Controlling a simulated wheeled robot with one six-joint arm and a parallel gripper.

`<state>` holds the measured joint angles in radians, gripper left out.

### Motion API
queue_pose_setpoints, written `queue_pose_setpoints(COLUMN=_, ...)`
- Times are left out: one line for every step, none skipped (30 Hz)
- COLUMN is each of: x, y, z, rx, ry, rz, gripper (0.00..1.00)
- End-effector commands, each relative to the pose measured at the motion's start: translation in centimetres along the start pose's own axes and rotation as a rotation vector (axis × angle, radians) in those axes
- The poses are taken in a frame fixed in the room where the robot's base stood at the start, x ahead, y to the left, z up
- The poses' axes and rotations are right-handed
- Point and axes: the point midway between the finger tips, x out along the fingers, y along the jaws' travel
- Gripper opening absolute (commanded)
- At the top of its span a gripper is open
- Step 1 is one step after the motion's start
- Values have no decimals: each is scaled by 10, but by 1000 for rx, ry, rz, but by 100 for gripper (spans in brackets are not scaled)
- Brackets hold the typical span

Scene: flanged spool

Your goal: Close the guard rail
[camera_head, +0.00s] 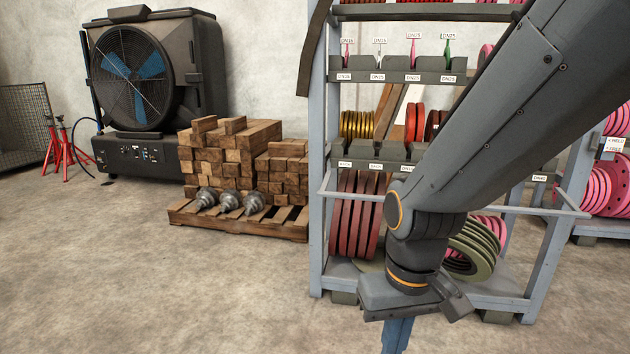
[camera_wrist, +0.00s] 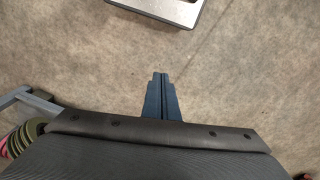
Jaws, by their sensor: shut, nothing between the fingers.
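The guard rail (camera_head: 530,210) is a thin grey bar across the front of the grey rack, about mid-height on its lower part. Short side arms at both posts hold it out from the rack front. My arm hides its middle. My gripper (camera_head: 396,338) hangs low in front of the rack, pointing down, with its blue fingers cut off by the lower picture edge. In the wrist view the fingers (camera_wrist: 160,80) are shut together, with nothing between them, over bare floor. The gripper appears below the rail and apart from it.
The rack (camera_head: 317,150) holds red discs (camera_head: 357,225) and green flanged spools (camera_head: 475,250) on its bottom shelf, with labelled bins above. A pallet (camera_head: 240,222) with wooden blocks stands left of it. A large fan (camera_head: 135,75) stands behind. The floor at front left is clear.

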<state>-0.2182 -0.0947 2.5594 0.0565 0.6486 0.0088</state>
Motion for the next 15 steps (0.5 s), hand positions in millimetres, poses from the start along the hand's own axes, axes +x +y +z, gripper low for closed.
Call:
queue_pose_setpoints(x=-19, y=7, z=5, rx=23, ry=-5, rz=4, gripper=0)
queue_pose_setpoints(x=-25, y=11, z=6, rx=34, ry=-6, rz=6, gripper=0)
queue_pose_setpoints(x=-32, y=16, z=8, rx=48, ry=-8, rz=9, gripper=0)
queue_pose_setpoints(x=-38, y=20, z=10, rx=59, ry=-9, rz=12, gripper=0)
queue_pose_setpoints(x=-43, y=24, z=12, rx=70, ry=-10, rz=14, gripper=0)
queue_pose_setpoints(x=-51, y=30, z=14, rx=84, ry=-12, rz=17, gripper=0)
queue_pose_setpoints(x=-56, y=34, z=16, rx=95, ry=-13, rz=19, gripper=0)
queue_pose_setpoints(x=-61, y=37, z=18, rx=104, ry=-15, rz=21, gripper=0)
queue_pose_setpoints(x=-67, y=42, z=20, rx=117, ry=-17, rz=23, gripper=0)
queue_pose_setpoints(x=-71, y=45, z=22, rx=126, ry=-18, rz=25, gripper=0)
queue_pose_setpoints(x=-75, y=48, z=23, rx=134, ry=-19, rz=26, gripper=0)
queue_pose_setpoints(x=-80, y=52, z=24, rx=144, ry=-20, rz=28, gripper=0)
queue_pose_setpoints(x=-82, y=54, z=26, rx=150, ry=-20, rz=29, gripper=0)
queue_pose_setpoints(x=-85, y=56, z=27, rx=156, ry=-21, rz=30, gripper=0)
queue_pose_setpoints(x=-87, y=59, z=28, rx=162, ry=-22, rz=31, gripper=0)
